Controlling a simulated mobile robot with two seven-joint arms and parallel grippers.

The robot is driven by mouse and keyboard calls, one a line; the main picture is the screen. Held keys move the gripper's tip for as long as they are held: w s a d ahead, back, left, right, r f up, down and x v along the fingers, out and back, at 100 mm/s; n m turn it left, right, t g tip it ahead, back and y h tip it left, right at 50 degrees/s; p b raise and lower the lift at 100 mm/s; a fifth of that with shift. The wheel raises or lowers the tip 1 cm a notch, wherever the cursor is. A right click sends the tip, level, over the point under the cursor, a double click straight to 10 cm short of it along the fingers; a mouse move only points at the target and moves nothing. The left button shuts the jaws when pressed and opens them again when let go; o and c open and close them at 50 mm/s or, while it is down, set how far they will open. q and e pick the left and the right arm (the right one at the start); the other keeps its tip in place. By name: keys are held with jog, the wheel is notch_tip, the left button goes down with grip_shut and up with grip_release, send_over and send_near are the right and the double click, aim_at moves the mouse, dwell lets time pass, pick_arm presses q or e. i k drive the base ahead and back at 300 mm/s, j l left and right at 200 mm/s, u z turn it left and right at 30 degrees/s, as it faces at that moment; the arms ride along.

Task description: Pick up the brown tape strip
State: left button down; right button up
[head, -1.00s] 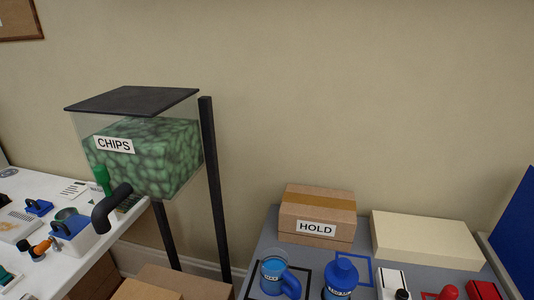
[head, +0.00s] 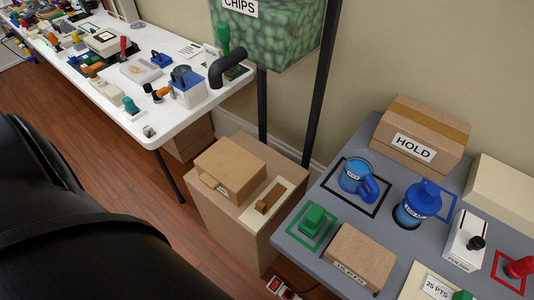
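A brown strip-like piece (head: 269,197) lies on a cream board (head: 282,207) on top of a large cardboard box in the lower middle of the head view. One end of it looks raised or thicker. A tan tape band (head: 430,119) also runs across the top of the HOLD box (head: 413,147) on the grey table. I cannot tell for certain which one is the task's strip. Neither of my grippers shows. Large dark rounded shapes at the lower left look like parts of my own body.
The large cardboard box (head: 232,233) stands between a white table (head: 190,118) and a grey table (head: 325,245), with a smaller carton (head: 230,170) beside the board. The grey table holds a blue mug (head: 356,177), a blue bottle (head: 420,203) and a green block (head: 312,217). A chips bin (head: 285,35) stands behind.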

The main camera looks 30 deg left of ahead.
aim_at(263, 207)
jog(key=j+u, duration=0.15)
jog(key=u, duration=0.3)
jog(key=k+j+u, duration=0.1)
jog(key=u, duration=0.3)
jog(key=j, duration=0.1)
